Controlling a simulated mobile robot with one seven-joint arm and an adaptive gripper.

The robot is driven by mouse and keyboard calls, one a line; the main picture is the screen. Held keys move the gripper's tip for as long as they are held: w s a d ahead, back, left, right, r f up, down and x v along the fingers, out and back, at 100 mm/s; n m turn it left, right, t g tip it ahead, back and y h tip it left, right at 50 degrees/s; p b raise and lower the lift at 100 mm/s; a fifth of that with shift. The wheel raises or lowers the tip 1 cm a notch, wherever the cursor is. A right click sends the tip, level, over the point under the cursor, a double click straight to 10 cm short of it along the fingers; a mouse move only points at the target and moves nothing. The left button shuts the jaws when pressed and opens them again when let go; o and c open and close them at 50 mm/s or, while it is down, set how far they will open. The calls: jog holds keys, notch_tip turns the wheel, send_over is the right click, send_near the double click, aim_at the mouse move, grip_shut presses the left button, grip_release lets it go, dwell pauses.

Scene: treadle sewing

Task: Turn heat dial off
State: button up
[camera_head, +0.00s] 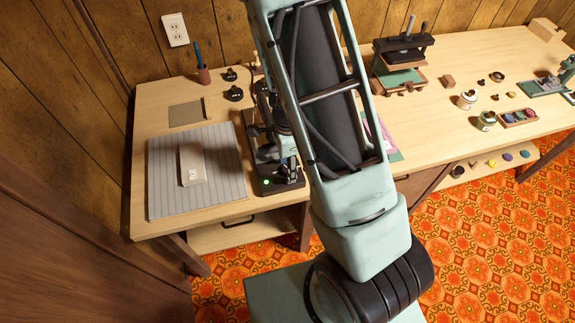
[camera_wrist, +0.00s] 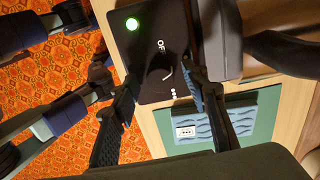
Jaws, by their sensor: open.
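The dial's exact pointer setting is unclear. In the head view, the dark unit (camera_head: 288,184) with its green light stands near the table's front edge, partly behind my arm; the dial cannot be made out there.
A grey striped mat (camera_head: 225,180) with a beige block (camera_head: 191,165) on it lies left of the unit. A press (camera_head: 400,55) and small jars stand on the table at right. The orange patterned floor is clear in front.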

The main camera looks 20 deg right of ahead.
grip_shut()
jog(key=shift+n, duration=0.4)
jog(key=n+b, duration=0.2)
jog(key=n, duration=0.2)
jog(key=shift+n, duration=0.3)
jog(key=n+b, duration=0.1)
jog(key=n, duration=0.3)
jog(key=shift+n+b, duration=0.3)
jog(key=shift+b, duration=0.05)
grip_release()
